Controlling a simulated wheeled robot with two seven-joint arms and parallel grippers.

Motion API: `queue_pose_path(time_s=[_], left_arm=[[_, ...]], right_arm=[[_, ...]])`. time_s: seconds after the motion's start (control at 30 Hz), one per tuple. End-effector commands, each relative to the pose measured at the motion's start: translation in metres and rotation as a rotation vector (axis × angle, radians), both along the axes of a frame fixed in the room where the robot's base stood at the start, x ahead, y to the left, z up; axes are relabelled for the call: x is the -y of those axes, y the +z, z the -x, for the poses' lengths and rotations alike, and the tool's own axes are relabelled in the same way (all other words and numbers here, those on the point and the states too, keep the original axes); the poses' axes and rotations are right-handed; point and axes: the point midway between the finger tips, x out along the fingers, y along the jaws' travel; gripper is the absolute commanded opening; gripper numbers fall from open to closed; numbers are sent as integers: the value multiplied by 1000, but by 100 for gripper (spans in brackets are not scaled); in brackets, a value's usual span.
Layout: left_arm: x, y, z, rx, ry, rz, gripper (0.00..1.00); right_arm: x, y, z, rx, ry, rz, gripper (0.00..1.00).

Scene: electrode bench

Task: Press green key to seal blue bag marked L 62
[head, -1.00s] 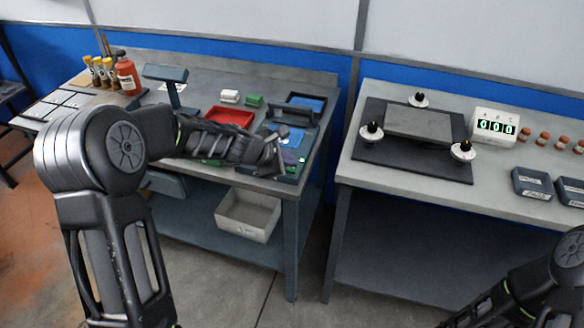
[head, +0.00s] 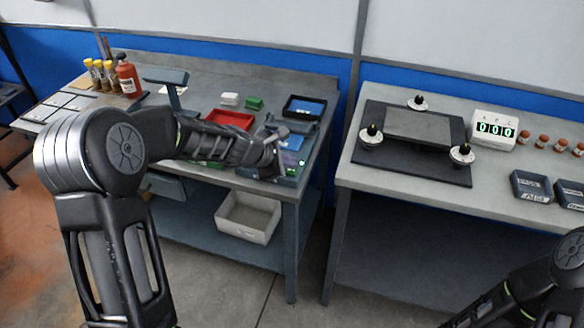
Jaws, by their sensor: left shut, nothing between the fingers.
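A dark sealing device (head: 290,176) stands at the right end of the left bench. A blue patch on it (head: 293,142) looks like the blue bag; no marking is legible. A small green spot (head: 302,162) at its right side may be the green key. My left gripper (head: 276,146) is over the device's left part, left of the green spot, shut and empty. It hides part of the device, and I cannot tell whether it touches it. My right arm shows at the lower right, but its gripper is out of view.
A red tray (head: 231,118), a green block (head: 254,103), a white block (head: 229,99) and a dark-rimmed blue tray (head: 305,108) lie behind my left arm. A lamp-like stand (head: 168,77) is further left. The right bench (head: 400,200) holds a plate and a display (head: 494,128).

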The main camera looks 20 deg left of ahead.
Motion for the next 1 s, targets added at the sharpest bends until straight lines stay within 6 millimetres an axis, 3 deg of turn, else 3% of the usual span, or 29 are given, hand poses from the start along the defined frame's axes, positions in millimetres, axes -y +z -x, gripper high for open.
queue_pose_path(time_s=[0.53,1.0], left_arm=[[0,10,0,2,-1,0,0],[0,54,0,1,-2,-1,0]], right_arm=[[0,9,0,0,0,0,0],[0,52,0,0,0,0,0]])
